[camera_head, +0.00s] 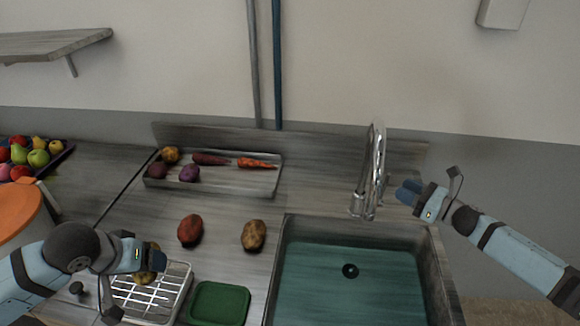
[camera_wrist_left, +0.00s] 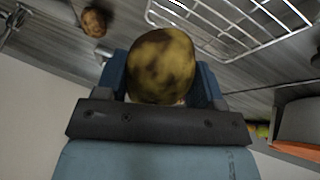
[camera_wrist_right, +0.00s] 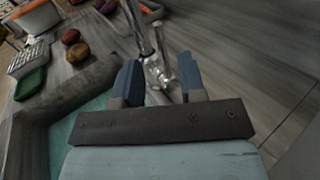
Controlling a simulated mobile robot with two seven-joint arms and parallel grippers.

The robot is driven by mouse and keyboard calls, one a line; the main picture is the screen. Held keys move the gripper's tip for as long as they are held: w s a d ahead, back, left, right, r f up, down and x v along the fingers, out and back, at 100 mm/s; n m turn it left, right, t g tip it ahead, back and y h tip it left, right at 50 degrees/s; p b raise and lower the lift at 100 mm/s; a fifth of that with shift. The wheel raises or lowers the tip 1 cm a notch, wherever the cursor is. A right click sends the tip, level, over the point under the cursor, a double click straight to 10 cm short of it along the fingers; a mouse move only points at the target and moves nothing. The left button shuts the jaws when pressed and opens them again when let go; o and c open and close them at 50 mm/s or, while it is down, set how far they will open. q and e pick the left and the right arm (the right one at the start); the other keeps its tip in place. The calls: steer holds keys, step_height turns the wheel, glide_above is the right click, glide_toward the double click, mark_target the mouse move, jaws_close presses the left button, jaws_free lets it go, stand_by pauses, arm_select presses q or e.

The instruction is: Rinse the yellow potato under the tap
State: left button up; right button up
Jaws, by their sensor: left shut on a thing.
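The yellow potato with brown patches (camera_wrist_left: 163,65) is held between the fingers of my left gripper (camera_head: 150,259). In the head view it (camera_head: 145,277) is partly hidden by the gripper, above the wire rack at the lower left. The chrome tap (camera_head: 374,165) stands behind the sink (camera_head: 436,272), and no water stream shows from it. My right gripper (camera_head: 408,192) is open and empty just right of the tap. In the right wrist view the tap's base (camera_wrist_right: 156,74) shows beyond and between the fingers; contact cannot be made out.
The wire rack (camera_head: 181,290) and a green tray (camera_head: 219,303) lie left of the sink. A red potato (camera_head: 190,230) and a brown potato (camera_head: 254,235) lie on the counter. A tray (camera_head: 230,188) of vegetables is behind them. An orange-topped container (camera_head: 18,208) stands far left.

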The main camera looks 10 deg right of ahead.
steer(key=p+x, duration=0.1)
steer(key=x, duration=0.7)
steer(key=shift+c, duration=0.5)
jaws_close()
